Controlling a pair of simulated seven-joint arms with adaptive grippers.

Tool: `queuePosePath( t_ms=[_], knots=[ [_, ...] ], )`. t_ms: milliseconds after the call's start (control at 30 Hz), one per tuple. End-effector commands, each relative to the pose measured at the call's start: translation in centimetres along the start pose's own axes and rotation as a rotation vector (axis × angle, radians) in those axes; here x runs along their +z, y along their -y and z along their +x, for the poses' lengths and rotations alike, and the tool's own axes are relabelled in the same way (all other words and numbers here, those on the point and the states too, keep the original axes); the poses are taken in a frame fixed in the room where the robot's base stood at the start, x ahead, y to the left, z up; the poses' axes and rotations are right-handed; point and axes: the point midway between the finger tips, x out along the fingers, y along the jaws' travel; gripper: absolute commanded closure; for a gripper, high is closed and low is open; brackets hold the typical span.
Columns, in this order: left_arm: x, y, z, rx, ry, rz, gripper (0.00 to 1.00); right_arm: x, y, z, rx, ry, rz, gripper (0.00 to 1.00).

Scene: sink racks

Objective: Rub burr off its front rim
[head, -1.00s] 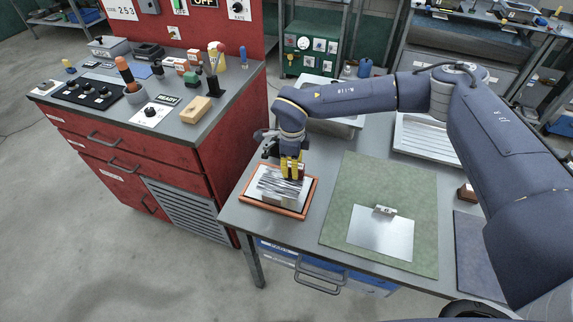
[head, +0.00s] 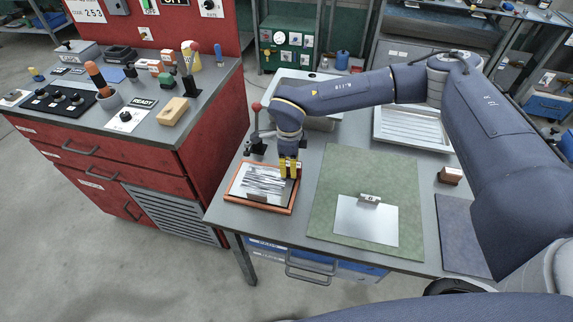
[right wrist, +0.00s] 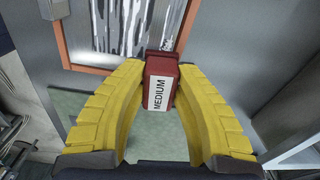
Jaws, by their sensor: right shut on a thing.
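My right gripper (head: 289,174) is over the back right edge of an orange-framed tray (head: 262,207). Its yellow fingers are shut on a dark red block (right wrist: 160,84) with a white label reading MEDIUM. The tray's streaked black and silver surface (head: 262,181) also shows at the top of the right wrist view (right wrist: 125,28). In the head view the fingers mostly hide the block; I cannot tell whether it touches the tray. A bare metal plate (head: 365,226) lies on the green mat (head: 340,165), with a small labelled piece (head: 369,198) at its back edge. My left gripper is out of view.
A red-handled clamp or lever (head: 257,128) stands just behind the tray. A ribbed metal tray (head: 412,130) and a brown block (head: 451,175) are at the back right.

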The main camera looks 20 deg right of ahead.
Motion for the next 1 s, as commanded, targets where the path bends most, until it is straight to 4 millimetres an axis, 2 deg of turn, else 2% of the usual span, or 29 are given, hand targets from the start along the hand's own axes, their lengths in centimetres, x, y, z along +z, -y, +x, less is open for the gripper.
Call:
queuePosePath(
  t_ms=[367,1000],
  knots=[
    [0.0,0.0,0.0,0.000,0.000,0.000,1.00,0.1,0.1,-0.6,-0.001,0.001,0.000,1.00],
    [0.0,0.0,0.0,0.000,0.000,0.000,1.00,0.0,0.1,-5.6,-0.002,0.001,-0.001,1.00]
  ],
)
